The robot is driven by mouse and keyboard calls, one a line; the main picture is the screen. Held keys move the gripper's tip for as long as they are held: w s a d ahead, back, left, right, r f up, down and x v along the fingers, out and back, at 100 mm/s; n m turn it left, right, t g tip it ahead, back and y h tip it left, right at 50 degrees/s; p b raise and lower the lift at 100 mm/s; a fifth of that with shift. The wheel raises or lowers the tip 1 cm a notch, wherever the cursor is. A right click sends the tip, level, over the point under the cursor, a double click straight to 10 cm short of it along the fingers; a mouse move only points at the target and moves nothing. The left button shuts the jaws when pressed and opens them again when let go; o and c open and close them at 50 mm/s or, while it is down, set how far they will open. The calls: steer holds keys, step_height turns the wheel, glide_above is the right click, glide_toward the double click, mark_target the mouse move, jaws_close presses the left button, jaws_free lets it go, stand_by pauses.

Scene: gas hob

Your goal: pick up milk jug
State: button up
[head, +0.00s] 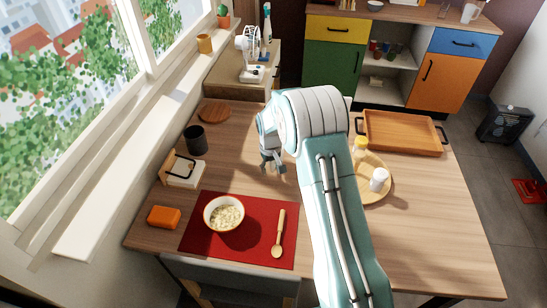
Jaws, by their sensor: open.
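My gripper (273,163) is open and empty. It points down above the wooden table, left of the round board. I cannot tell for certain which thing is the milk jug. A small white vessel (379,179) stands on the round wooden board (374,195), right of my arm. A yellow-topped container (360,148) stands beside it, its lower part partly hidden. Another white, jug-like vessel (469,13) stands on the far cabinet top, well away from my gripper.
A bowl of oats (224,214) and a wooden spoon (279,238) lie on the red mat (255,208). A black cup (195,140), napkin holder (183,174) and orange block (164,217) stand left. A wooden tray (400,133) lies back right. The table's front right is clear.

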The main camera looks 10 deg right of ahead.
steer(key=shift+d, duration=0.2)
jaws_close()
steer(key=shift+r, duration=0.1)
